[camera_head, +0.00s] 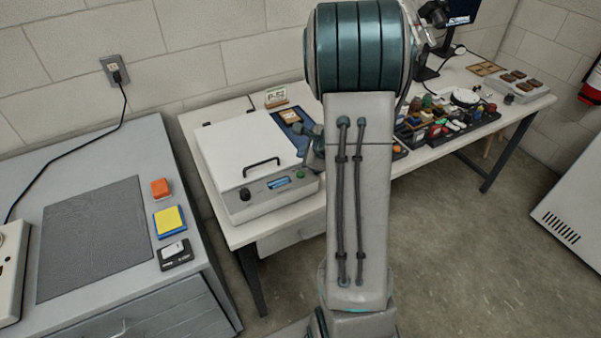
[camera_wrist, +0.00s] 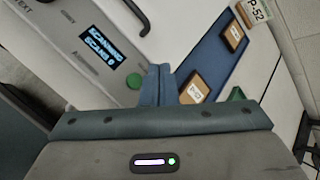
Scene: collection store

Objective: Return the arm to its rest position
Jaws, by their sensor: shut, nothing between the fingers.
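My gripper (camera_wrist: 158,84) is shut and empty in the wrist view, its fingertips together above the table. In that view it lies beside the white scanner box's green button (camera_wrist: 133,82) and near a blue tray (camera_wrist: 212,58). In the head view my arm stands upright in the middle, and part of my gripper (camera_head: 312,140) shows at its left, near the right side of the white scanner box (camera_head: 235,145). The arm hides part of the table behind it.
The blue tray holds small labelled wooden blocks (camera_wrist: 235,35), with a P-52 sign (camera_wrist: 254,12) beside it. Crowded dark trays (camera_head: 440,128) stand right of my arm. A grey cabinet (camera_head: 60,310) is at left. Open floor (camera_head: 480,250) shows at right.

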